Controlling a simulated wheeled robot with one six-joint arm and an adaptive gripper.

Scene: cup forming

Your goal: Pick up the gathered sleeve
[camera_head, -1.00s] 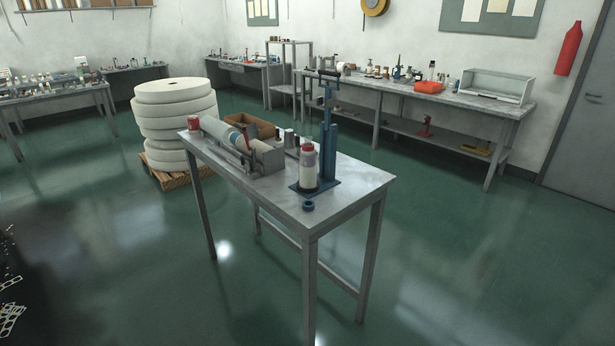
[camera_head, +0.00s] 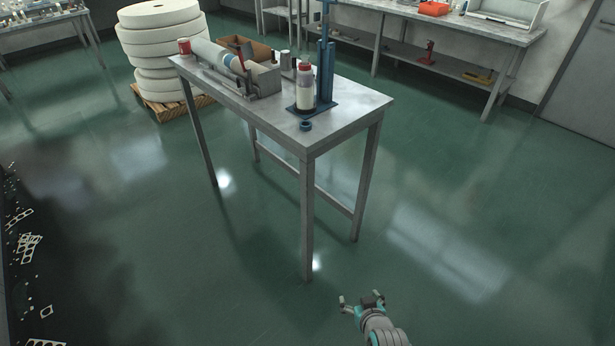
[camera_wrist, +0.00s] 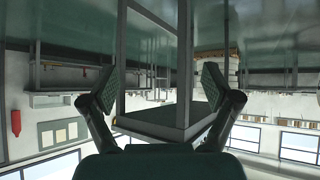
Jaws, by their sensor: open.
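In the wrist view my gripper (camera_wrist: 155,85) is open and empty. That view looks upside down, with the table (camera_wrist: 150,123) beyond and between the fingers.
A red-capped bottle (camera_head: 305,90), a blue upright press (camera_head: 326,62) and a small blue ring (camera_head: 305,126) stand on the table's right half. A brown box (camera_head: 252,48) sits behind the holder. Stacked white rolls (camera_head: 160,40) stand behind left.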

